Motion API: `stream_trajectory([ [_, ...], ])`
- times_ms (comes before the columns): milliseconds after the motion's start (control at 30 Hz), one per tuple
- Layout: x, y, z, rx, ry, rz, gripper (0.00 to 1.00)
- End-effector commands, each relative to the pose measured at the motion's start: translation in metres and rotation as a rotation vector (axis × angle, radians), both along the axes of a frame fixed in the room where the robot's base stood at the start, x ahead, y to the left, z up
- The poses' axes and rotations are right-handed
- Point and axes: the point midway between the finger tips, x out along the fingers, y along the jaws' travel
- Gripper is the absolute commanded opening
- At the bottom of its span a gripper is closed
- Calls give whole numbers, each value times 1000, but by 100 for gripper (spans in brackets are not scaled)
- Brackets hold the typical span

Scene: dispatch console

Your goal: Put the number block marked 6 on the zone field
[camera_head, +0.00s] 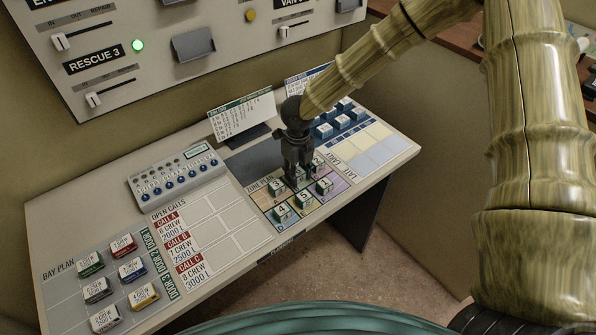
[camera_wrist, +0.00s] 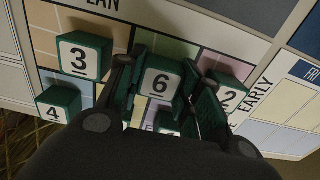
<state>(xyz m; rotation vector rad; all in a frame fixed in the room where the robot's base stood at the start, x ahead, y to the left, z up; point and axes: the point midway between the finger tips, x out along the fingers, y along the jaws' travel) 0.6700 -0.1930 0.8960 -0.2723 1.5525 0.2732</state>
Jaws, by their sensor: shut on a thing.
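The number block marked 6 (camera_wrist: 158,84) is green with a white top and sits between the fingers of my gripper (camera_wrist: 163,98), which is shut on it. In the head view my gripper (camera_head: 298,174) points down over the coloured zone plan (camera_head: 262,195), among the other number blocks. Block 6 is at the middle of the far row, between blocks 3 (camera_wrist: 82,60) and 2 (camera_wrist: 228,98), with a green field showing behind it. I cannot tell whether its underside touches the field.
Block 4 (camera_head: 282,212), block 5 (camera_head: 303,199) and block 1 (camera_head: 324,186) stand in the near row, close to my fingers. Blue-and-white blocks (camera_head: 341,121) stand at the back right.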

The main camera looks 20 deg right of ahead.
Motion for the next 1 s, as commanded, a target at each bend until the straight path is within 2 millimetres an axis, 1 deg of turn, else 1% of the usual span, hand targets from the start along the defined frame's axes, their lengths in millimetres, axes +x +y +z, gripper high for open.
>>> stream_trajectory([
  [100, 0, 0, -3, 0, 1, 0, 17],
  [133, 0, 0, -3, 0, 0, 0, 37],
  [233, 0, 0, -3, 0, 0, 0, 55],
  [267, 0, 0, -3, 0, 0, 0, 57],
  [533, 0, 0, -2, 0, 0, 0, 57],
  [667, 0, 0, 2, 0, -1, 0, 57],
  [767, 0, 0, 10, -1, -1, 1, 57],
  [867, 1, 0, 25, 1, -3, -1, 57],
  [1000, 1, 0, 49, 1, -3, -1, 57],
])
